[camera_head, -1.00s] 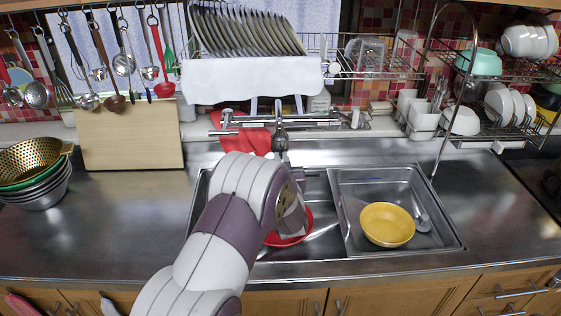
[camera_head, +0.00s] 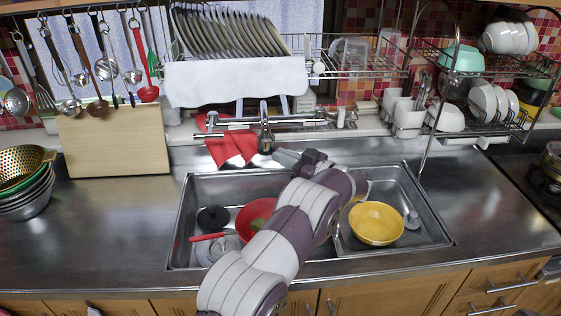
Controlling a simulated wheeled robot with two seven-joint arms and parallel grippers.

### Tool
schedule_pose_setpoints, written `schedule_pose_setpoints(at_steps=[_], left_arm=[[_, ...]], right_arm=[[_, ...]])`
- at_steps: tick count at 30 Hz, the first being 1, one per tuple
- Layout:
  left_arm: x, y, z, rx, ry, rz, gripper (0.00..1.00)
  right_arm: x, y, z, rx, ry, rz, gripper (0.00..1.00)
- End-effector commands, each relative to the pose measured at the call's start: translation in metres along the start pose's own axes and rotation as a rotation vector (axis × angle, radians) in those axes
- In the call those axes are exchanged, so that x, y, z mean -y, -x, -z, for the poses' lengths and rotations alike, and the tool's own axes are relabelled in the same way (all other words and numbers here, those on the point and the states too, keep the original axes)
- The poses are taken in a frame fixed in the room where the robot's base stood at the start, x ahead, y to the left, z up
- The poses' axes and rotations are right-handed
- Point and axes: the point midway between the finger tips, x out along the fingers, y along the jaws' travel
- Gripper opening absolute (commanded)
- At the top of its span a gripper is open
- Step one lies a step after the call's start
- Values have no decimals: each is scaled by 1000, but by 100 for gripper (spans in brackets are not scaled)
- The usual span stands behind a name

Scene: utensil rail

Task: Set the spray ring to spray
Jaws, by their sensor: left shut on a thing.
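The faucet (camera_head: 265,128) stands at the back of the sink, with its dark spout head (camera_head: 265,145) hanging over the left basin. My left gripper (camera_head: 277,155) reaches in from the right at the spout's lower end. It is shut there on the spray ring. The ring is too small and too covered by the fingers for its setting to be read. My left arm crosses the sink from the bottom centre. My right gripper is not in view.
The left basin holds a red bowl (camera_head: 252,218), partly behind my arm, and a black round thing (camera_head: 213,218). A yellow bowl (camera_head: 376,224) is in the right basin. A red cloth (camera_head: 232,147) hangs left of the spout. The left counter is mostly clear.

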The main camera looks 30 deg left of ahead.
Motion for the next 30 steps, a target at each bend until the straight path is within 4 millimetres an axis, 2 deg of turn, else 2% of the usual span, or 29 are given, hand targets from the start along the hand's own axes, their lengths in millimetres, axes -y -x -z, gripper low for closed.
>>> schedule_pose_setpoints(at_steps=[12,28,30], left_arm=[[-10,-2,0,-2,3,173,0],[-12,-2,2,-4,3,196,0],[-12,-2,2,-4,4,196,27]], right_arm=[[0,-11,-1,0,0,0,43],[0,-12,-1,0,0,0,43],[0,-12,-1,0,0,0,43]])
